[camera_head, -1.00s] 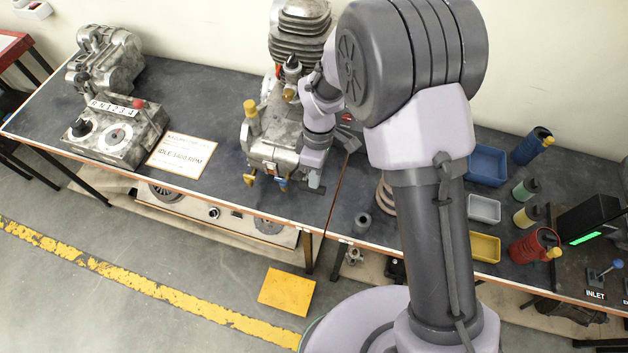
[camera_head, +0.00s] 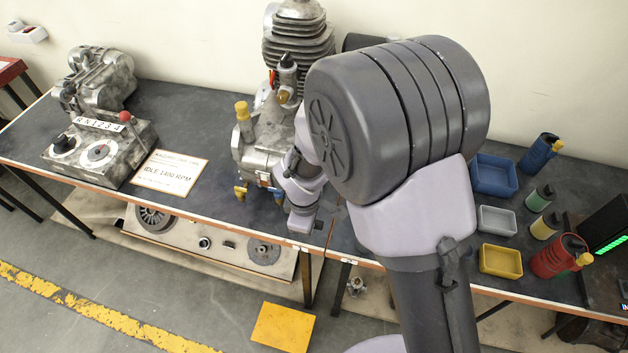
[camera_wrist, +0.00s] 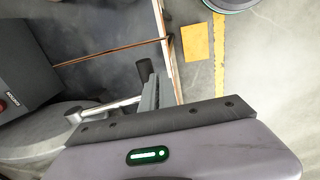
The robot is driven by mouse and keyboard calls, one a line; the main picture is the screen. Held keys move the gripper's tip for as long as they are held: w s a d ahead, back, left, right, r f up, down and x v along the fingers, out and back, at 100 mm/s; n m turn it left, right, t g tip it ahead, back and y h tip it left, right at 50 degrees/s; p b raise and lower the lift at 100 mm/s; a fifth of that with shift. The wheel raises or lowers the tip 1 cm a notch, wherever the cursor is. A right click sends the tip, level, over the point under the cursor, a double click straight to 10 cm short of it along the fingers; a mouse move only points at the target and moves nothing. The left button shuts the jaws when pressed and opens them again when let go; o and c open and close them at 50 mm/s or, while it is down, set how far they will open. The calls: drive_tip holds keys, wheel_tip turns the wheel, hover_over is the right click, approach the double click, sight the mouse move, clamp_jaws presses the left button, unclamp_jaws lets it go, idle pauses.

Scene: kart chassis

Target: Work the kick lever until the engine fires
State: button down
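The engine (camera_head: 262,150), with its finned cylinder (camera_head: 298,45), stands on the bench, left of my arm. My gripper (camera_head: 302,222) is low beside its right side, close to the bench's front edge. My arm hides the fingertips in the head view. In the wrist view a bright metal rod with a black grip, seemingly the kick lever (camera_wrist: 143,69), sticks out beside a grey finger of my gripper (camera_wrist: 150,95). I cannot tell whether the finger touches the lever or how far the fingers are apart.
A gear selector box (camera_head: 98,152) and an "IDLE 1400 RPM" card (camera_head: 170,173) lie to the left. Blue (camera_head: 494,176), grey (camera_head: 497,221) and yellow (camera_head: 500,261) trays and several bottles stand to the right. A yellow plate (camera_head: 283,328) is on the floor.

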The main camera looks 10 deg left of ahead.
drive_tip(key=shift+f, duration=0.65)
drive_tip(key=shift+r, duration=0.15)
